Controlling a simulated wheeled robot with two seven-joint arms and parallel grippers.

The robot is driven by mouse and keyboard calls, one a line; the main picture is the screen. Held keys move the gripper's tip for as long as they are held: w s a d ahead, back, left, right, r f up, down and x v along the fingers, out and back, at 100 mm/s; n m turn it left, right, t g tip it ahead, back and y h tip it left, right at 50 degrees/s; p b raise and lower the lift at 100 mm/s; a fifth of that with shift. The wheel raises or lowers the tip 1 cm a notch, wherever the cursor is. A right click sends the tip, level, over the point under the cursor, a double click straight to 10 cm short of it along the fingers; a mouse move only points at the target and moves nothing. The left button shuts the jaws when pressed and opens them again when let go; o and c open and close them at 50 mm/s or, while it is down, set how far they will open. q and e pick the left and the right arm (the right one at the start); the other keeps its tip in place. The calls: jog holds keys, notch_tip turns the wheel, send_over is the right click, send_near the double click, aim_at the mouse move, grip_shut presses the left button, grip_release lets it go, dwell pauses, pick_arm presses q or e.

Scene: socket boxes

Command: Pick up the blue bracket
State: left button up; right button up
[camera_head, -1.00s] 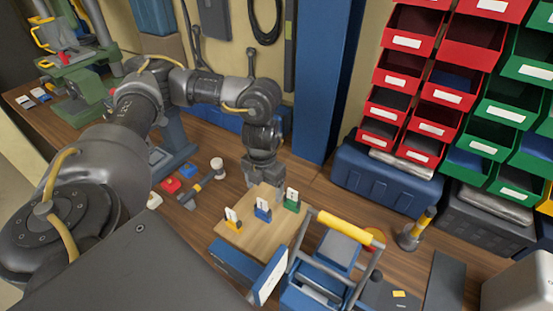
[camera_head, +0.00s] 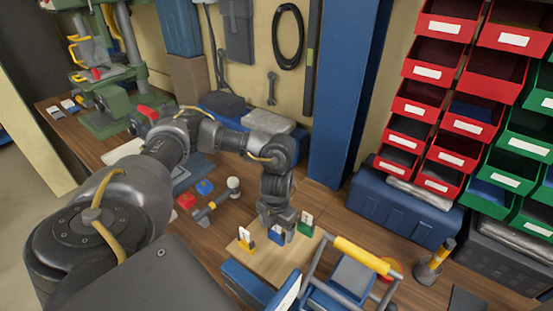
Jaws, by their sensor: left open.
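The blue bracket (camera_head: 275,237) stands on a light wooden board (camera_head: 275,266) on the workbench, between a yellow bracket (camera_head: 246,243) and a green bracket (camera_head: 306,227). My left gripper (camera_head: 279,222) points down right at the blue bracket, and its open fingers cover the bracket's upper part and most of its white card. I cannot tell whether the fingers touch it. The yellow and green brackets each show a white card. My right gripper is not in view.
A blue tool carrier with a yellow handle (camera_head: 361,256) stands close at the board's right front. A hammer (camera_head: 207,211), red block (camera_head: 187,201) and blue block (camera_head: 205,187) lie to the left. A blue case (camera_head: 400,213) and stacked red bins (camera_head: 440,60) stand at the right.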

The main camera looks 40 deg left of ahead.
aim_at(276, 235)
pick_arm(q)
jog(key=shift+f, duration=1.35)
jog(key=c, duration=1.1)
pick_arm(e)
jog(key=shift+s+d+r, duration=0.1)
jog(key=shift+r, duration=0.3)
pick_arm(q)
jog(key=shift+r, duration=0.15)
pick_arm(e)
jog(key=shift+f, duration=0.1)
